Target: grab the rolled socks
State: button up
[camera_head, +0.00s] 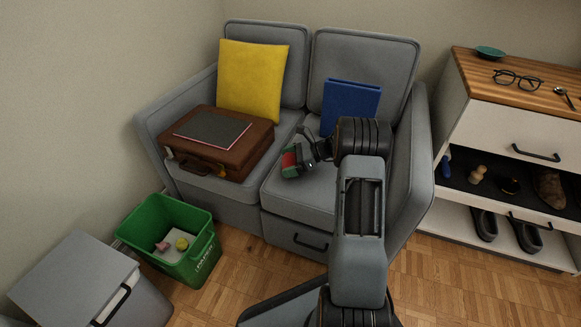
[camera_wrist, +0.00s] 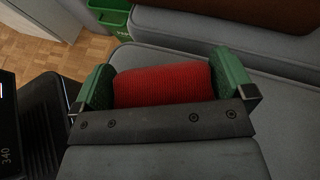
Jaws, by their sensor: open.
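The rolled socks (camera_wrist: 162,86) are a red ribbed bundle on the grey sofa seat (camera_head: 311,203). In the head view only a small red patch of the socks (camera_head: 288,160) shows beside my gripper. My gripper (camera_head: 295,161) is low over the right seat cushion. In the wrist view my gripper (camera_wrist: 165,82) is open, with one green finger pad at each end of the socks. The socks lie between the pads, with little room at either side. Their near lower edge is hidden by the dark gripper bar, and I cannot tell whether the pads touch them.
A brown briefcase (camera_head: 205,160) with a dark folder (camera_head: 212,129) lies on the left cushion. A yellow pillow (camera_head: 252,78) and a blue binder (camera_head: 350,104) lean on the backrests. A green bin (camera_head: 205,256) stands on the floor, a shelf unit (camera_head: 497,125) at right.

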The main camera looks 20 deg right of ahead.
jog(key=shift+c, duration=0.5)
jog(key=c, duration=0.5)
jog(key=shift+r, duration=0.15)
